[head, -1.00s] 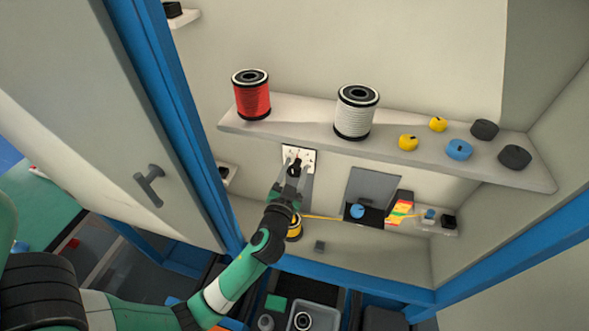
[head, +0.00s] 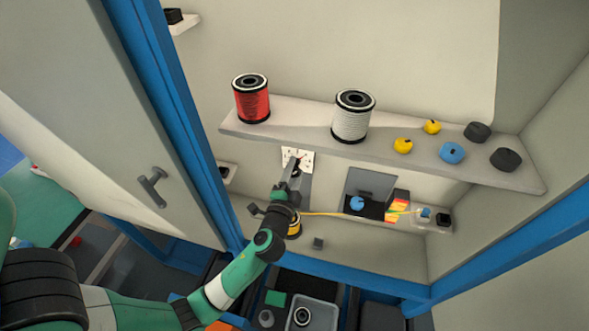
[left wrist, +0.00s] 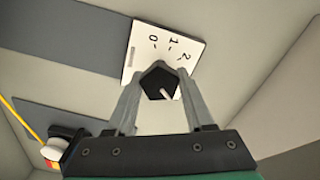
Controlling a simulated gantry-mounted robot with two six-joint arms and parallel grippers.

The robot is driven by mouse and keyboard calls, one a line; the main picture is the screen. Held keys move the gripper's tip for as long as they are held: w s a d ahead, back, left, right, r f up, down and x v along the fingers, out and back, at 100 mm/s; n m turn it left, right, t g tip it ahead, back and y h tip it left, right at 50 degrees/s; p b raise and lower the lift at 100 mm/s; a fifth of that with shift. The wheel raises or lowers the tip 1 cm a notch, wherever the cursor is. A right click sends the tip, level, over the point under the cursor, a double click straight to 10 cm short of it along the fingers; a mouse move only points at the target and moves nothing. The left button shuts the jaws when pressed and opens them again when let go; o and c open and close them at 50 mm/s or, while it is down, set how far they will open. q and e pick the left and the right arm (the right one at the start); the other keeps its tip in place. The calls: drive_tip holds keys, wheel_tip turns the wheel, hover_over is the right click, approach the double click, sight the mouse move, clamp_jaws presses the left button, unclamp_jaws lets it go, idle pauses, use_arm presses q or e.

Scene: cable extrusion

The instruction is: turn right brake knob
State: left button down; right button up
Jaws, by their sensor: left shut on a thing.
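A black brake knob (left wrist: 157,80) sits on a white dial plate (left wrist: 160,38) marked 0, 1 and 2. The knob has a pale pointer line that points down and right in the left wrist view. My left gripper (left wrist: 159,88) is shut on the knob, one finger on either side. In the head view the dial plate (head: 303,153) is on the back wall under the shelf, and my left gripper (head: 293,172) reaches up to it and mostly covers the knob. My right gripper is not in view.
Above the dial a shelf (head: 390,148) holds a red spool (head: 251,98), a white spool (head: 353,117) and several yellow, blue and black pieces. A yellow cable (head: 325,214) runs right from a yellow spool (head: 294,228) below the gripper. A cabinet door (head: 105,125) stands left.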

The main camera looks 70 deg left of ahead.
use_arm(q)
drive_tip(key=shift+m, duration=0.4)
drive_tip(key=shift+c, duration=1.5)
unclamp_jaws()
drive_tip(key=v, duration=1.1)
drive_tip(key=shift+s+d+b, duration=0.25)
drive_tip(key=shift+b, duration=0.15)
